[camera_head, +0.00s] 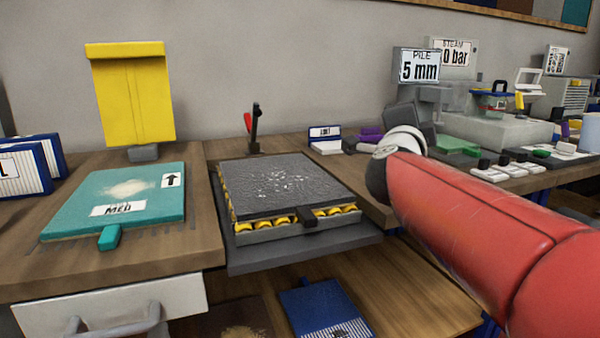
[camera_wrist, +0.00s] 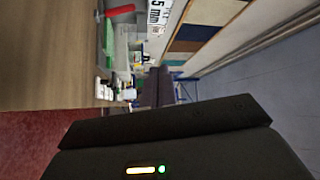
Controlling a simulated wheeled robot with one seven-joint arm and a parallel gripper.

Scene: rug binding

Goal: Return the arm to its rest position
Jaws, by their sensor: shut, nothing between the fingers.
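My gripper (camera_wrist: 156,80) shows in the wrist view as dark fingers held together, with nothing between them. Its dark body, with a small yellow and green light, fills the bottom of that view. The fingers point out into open space, apart from any object. The wrist view is turned sideways. In the head view my red arm reaches in from the lower right, over the right side of the benches. The gripper itself does not show there.
A black-topped plate (camera_head: 285,187) with yellow pieces under it sits on the middle bench. A teal board (camera_head: 75,213) and a yellow upright panel (camera_head: 131,95) are at left. A blue board (camera_head: 325,310) lies on the lower shelf. Machines marked "5 mm" (camera_head: 418,66) stand at right.

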